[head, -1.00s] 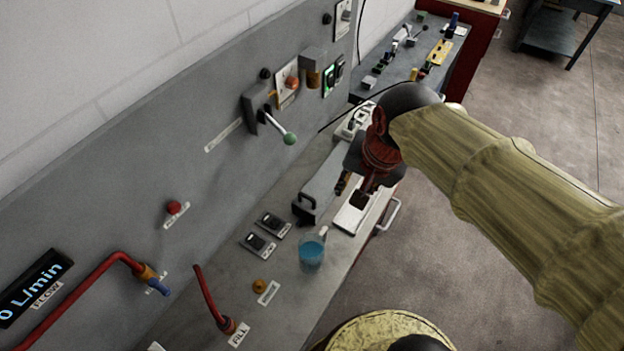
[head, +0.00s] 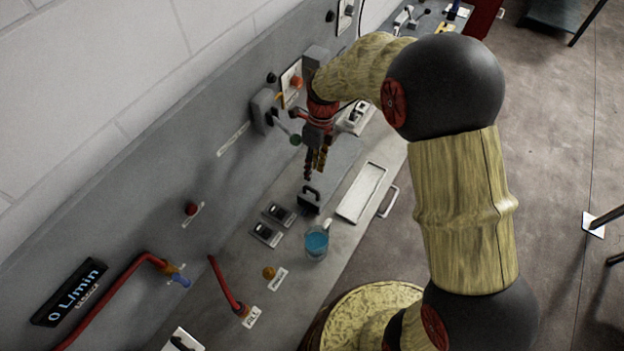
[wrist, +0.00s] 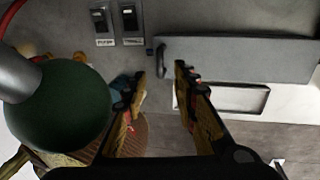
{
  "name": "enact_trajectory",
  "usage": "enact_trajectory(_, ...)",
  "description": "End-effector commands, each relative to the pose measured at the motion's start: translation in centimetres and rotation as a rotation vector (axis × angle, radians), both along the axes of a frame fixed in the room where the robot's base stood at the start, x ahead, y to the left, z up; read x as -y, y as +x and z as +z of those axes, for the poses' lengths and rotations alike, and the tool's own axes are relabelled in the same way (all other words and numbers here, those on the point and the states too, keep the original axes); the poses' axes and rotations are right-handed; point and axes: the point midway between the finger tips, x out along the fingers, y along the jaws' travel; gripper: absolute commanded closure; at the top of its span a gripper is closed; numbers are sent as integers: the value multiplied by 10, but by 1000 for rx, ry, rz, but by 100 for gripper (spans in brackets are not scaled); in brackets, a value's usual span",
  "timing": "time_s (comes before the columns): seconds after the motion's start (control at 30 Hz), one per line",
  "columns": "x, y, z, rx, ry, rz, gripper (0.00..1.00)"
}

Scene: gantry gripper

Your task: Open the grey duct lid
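The grey duct lid (head: 340,153) is a long flat grey piece on the bench with a black handle (head: 309,200) at its near end. In the wrist view the lid (wrist: 250,58) stretches to the right, with the handle (wrist: 162,58) at its left end. My gripper (head: 314,172) points down above the lid, near the handle and apart from it. In the wrist view its two fingers (wrist: 160,75) are spread with nothing between them, and the handle shows just beyond the gap. My arm and gripper hide the lid's far part in the head view.
A lever with a green knob (head: 296,140) juts from the wall panel; the knob (wrist: 58,105) looms close to the wrist camera. A cup of blue liquid (head: 316,243), two black switches (head: 272,223) and a white-framed tray (head: 362,190) are near the handle.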

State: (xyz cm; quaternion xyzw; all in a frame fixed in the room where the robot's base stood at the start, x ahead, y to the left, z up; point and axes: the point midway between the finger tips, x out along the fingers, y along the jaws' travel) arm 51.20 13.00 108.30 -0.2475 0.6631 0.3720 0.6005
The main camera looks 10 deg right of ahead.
Motion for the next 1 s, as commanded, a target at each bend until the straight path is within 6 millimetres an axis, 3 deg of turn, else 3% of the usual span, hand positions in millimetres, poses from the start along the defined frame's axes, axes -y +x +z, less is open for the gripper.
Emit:
enact_trajectory(0.3, -6, -9, -46, -2, 0, 3, 71)
enact_trajectory(0.5, -8, -11, -66, 0, 0, 3, 71)
enact_trajectory(0.87, -8, -12, -70, 2, 1, 4, 71)
enact_trajectory(1.0, -8, -12, -70, 2, 1, 4, 79)
